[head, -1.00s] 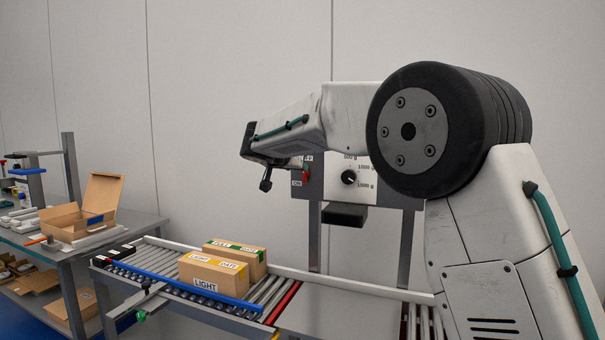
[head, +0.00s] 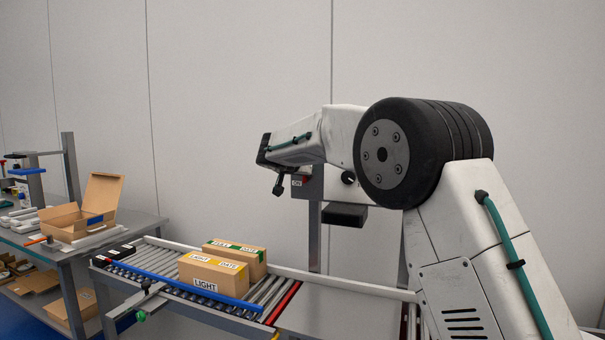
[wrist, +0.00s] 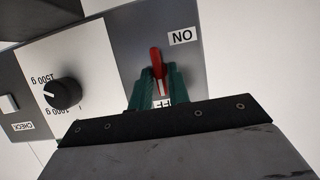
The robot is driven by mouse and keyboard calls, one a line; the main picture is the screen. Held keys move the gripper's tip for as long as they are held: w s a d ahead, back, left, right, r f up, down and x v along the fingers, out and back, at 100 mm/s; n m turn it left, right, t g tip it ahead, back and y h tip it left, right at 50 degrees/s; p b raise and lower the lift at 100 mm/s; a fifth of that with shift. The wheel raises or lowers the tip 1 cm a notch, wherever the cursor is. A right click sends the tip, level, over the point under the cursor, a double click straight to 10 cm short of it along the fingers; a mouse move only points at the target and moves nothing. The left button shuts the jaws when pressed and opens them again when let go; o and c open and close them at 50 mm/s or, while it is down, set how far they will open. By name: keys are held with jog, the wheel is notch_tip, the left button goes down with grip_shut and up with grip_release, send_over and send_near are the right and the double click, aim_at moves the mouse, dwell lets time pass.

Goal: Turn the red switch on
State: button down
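The red switch (wrist: 156,60) is on a grey panel in the wrist view, which shows the panel upside down. Its lever leans toward the ON label (wrist: 183,37); the OFF label (wrist: 163,103) is partly hidden by my fingers. My gripper (wrist: 160,80) has its two green fingers close around the lower part of the lever, one on each side. I cannot tell whether they touch it. In the head view my gripper (head: 279,186) is in front of the panel, left of the ON label, and the switch is mostly hidden.
A dial (wrist: 62,93) and a CHECK button (wrist: 8,104) are beside the switch. Below, a roller conveyor (head: 285,288) carries two cardboard boxes, the nearer marked LIGHT (head: 205,279). A dark block (head: 345,215) juts out under the panel. An open carton (head: 80,222) stands on the left table.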

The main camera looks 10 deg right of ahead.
dwell(0.3)
jog(key=shift+w+a+f+n+g+h, duration=0.1)
jog(key=shift+a+f+n+g+h, duration=0.1)
jog(key=shift+n+h, duration=1.55)
jog(key=shift+w+a+f+n+g+h, duration=0.2)
jog(key=shift+n+h, duration=0.5)
jog(key=shift+n, duration=2)
jog(key=shift+w+a+f+n+g+h, duration=0.1)
jog(key=shift+a+f+n+g+h, duration=0.1)
jog(key=shift+n+h, duration=1.55)
jog(key=shift+n+y, duration=0.5)
jog(key=shift+n, duration=0.2)
jog(key=c, duration=1.3)
grip_release()
jog(key=shift+c, duration=0.2)
jog(key=shift+d, duration=0.1)
